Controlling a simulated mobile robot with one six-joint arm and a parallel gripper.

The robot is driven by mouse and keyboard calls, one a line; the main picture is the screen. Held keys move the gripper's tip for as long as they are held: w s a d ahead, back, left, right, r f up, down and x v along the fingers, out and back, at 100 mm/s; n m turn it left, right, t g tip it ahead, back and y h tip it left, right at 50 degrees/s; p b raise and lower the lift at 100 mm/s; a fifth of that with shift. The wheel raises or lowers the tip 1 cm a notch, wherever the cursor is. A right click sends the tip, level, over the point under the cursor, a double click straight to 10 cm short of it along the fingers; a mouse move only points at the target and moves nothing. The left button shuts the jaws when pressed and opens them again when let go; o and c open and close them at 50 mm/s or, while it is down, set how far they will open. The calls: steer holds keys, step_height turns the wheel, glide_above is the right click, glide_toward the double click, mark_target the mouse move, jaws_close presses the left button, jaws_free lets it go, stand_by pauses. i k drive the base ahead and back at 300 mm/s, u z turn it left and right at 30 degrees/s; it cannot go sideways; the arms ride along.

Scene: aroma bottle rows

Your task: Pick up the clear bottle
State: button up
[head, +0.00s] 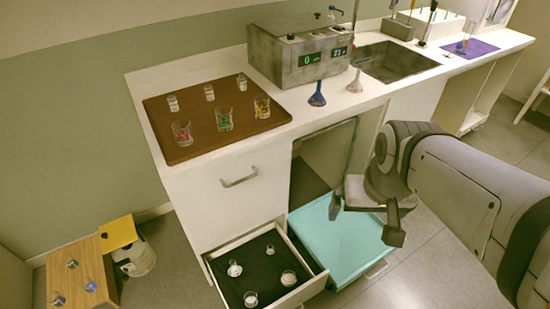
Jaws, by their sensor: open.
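A brown board (193,113) lies on the white counter's left end. Its back row holds three small clear glass bottles: one at left (173,103), one in the middle (209,92) and one at right (241,81). Its front row holds glasses with red (182,133), green (224,119) and yellow (262,107) contents. More small clear glass vessels, such as one at the left (234,268), stand in the open drawer below. I cannot tell which is the task's clear bottle. My gripper (366,222) is open and empty over the teal drawer, apart from all these bottles.
The open drawer (310,288) and teal drawer (345,240) jut out below the counter. A grey machine (300,50), a blue flask (317,95) and a sink (395,62) stand farther right. A wooden stand (83,298) with small bottles is at lower left.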

mark_target(270, 249)
steer(key=u, duration=0.7)
steer(key=k, duration=1.05)
steer(key=z, duration=0.35)
steer(key=i, duration=1.1)
steer(key=u, duration=0.4)
